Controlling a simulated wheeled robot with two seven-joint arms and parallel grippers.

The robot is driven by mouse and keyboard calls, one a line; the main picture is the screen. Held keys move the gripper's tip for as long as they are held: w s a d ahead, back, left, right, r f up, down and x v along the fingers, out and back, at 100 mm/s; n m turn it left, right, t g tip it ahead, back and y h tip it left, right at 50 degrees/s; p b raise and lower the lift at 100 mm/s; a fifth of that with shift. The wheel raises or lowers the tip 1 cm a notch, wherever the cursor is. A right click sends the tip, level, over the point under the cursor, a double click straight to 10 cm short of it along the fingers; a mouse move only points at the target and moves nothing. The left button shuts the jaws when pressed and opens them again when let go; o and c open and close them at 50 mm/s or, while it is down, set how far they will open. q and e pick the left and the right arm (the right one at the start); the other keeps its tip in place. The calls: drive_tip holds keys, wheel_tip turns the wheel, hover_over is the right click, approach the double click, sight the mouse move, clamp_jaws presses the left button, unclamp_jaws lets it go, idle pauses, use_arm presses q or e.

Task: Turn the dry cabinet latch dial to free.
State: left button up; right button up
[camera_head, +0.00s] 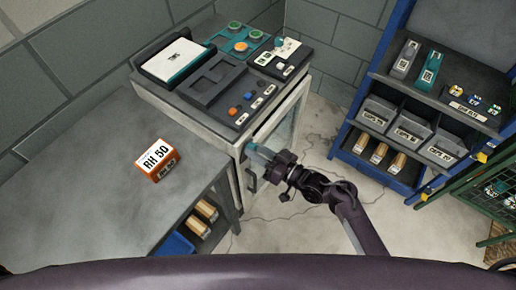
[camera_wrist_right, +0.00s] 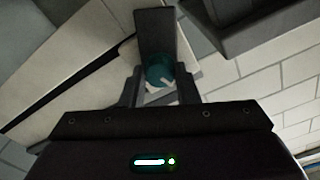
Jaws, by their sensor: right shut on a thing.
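The dry cabinet (camera_head: 180,100) is a pale, dark-topped cabinet at the middle of the head view. Its latch dial (camera_wrist_right: 159,70) is a round teal knob with a pale mark, seen between my fingers in the right wrist view. My right gripper (camera_wrist_right: 160,88) is shut on the dial, one finger on each side. In the head view the right gripper (camera_head: 262,157) is at the cabinet's front, and its fingers largely hide the dial. I cannot read the dial's setting. My left gripper is not in view.
An orange RH 50 box (camera_head: 157,160) sits on the grey bench (camera_head: 90,195) at left. A blue shelf rack (camera_head: 365,95) with bins stands at right. Floor between is clear.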

drive_tip(key=m+p, duration=0.2)
drive_tip(key=m, duration=0.4)
drive_tip(key=shift+r+p, duration=0.1)
drive_tip(key=shift+p, duration=0.2)
drive_tip(key=m+p, duration=0.1)
drive_tip(key=m, duration=0.2)
drive_tip(key=shift+m, duration=0.4)
drive_tip(key=shift+m+p, duration=0.55)
drive_tip(key=shift+m, duration=0.85)
drive_tip(key=o, duration=1)
drive_tip(key=v, duration=0.8)
